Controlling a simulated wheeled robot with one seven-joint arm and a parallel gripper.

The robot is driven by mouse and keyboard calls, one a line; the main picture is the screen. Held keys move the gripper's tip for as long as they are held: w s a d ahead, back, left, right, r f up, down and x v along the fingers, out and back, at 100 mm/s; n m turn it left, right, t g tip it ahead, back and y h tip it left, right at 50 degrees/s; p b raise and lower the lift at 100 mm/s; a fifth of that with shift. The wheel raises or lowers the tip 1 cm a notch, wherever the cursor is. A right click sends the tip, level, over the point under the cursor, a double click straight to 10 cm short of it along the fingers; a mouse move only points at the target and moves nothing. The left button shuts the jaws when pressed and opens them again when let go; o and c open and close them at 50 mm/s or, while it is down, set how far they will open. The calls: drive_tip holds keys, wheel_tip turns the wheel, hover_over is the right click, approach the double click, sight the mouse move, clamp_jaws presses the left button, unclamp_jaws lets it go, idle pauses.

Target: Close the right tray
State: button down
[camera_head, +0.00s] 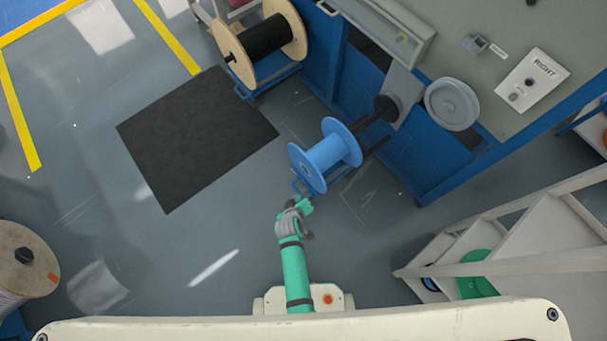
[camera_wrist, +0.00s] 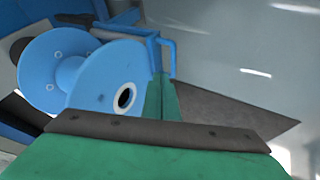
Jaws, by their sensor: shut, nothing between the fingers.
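The blue tray stands pulled out from the blue machine (camera_head: 437,150), below the panel marked RIGHT (camera_head: 533,79). A blue spool (camera_head: 325,155) sits on the tray; it also shows in the wrist view (camera_wrist: 75,75). The spool and my arm hide much of the tray. The tray's blue bar handle (camera_wrist: 173,58) is at its outer end in the wrist view. My gripper (camera_head: 306,205) is just in front of that end, shut and empty. Its green fingers (camera_wrist: 162,100) overlap the lower part of the handle in the wrist view; I cannot tell whether they touch it.
A wooden spool with black cable (camera_head: 265,38) stands on another blue tray at upper left. A black mat (camera_head: 195,137) lies on the floor beside it. A white shelf (camera_head: 520,240) stands at right. Open grey floor lies left of my arm.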

drive_tip(key=w, duration=0.1)
approach(305, 185)
drive_tip(key=a+x, duration=0.1)
drive_tip(key=x, duration=0.3)
drive_tip(key=shift+d+f, duration=0.2)
drive_tip(key=shift+d, duration=0.35)
drive_tip(key=shift+w, duration=0.1)
